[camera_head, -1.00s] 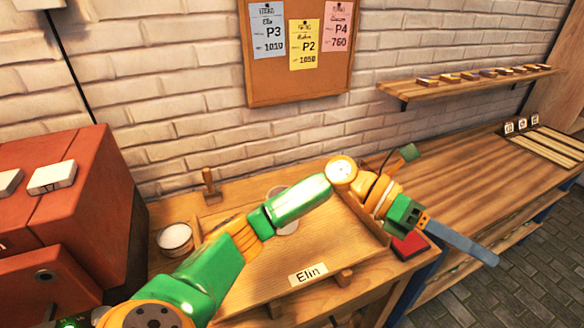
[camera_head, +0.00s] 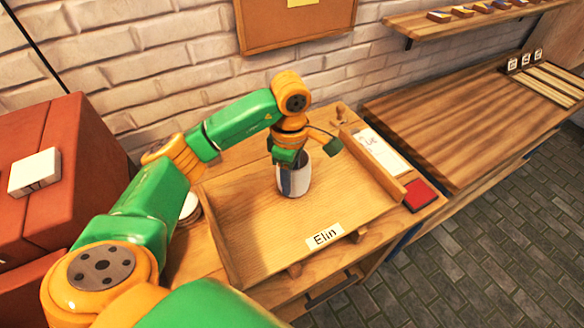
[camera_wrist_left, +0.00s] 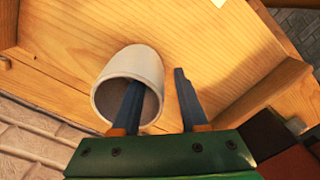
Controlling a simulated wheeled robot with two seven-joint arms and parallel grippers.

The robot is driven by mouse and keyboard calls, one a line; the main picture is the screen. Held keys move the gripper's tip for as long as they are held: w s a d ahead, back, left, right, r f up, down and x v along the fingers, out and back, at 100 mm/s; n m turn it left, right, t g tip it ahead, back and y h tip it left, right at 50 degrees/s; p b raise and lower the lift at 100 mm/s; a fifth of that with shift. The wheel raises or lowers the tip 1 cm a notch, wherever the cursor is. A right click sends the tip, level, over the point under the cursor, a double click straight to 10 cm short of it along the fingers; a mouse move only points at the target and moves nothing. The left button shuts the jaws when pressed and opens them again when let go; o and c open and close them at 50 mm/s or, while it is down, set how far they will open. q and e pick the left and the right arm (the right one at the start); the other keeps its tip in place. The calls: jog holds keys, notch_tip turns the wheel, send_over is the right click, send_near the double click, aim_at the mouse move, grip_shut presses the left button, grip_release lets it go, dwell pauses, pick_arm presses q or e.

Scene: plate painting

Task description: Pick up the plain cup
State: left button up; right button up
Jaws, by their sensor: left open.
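The plain cup (camera_head: 300,181) is white and stands on the wooden tray (camera_head: 250,255) labelled "Elin" in the head view. It also shows in the left wrist view (camera_wrist_left: 130,66), its mouth facing the camera. My left gripper (camera_head: 287,178) points down at the cup. In the left wrist view, my left gripper (camera_wrist_left: 158,82) is open, with one finger inside the cup's mouth and the other outside, to the right of its wall. A gap shows between the outer finger and the wall. My right gripper is not in view.
A red pad (camera_head: 421,195) and a white card (camera_head: 383,152) lie right of the tray. A small white container (camera_head: 189,206) is partly hidden behind my arm at left. An orange-red cabinet (camera_head: 75,125) stands at far left. The wooden table (camera_head: 455,120) at right is mostly clear.

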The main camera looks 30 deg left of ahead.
pick_arm(q)
jog(key=shift+f, duration=0.55)
jog(key=shift+a+f, duration=0.2)
jog(key=shift+f, duration=0.15)
jog(key=shift+s+a, duration=0.2)
jog(key=shift+a, duration=0.05)
jog(key=shift+w+d, duration=0.15)
jog(key=shift+d, duration=0.1)
grip_shut()
jog(key=shift+a, duration=0.1)
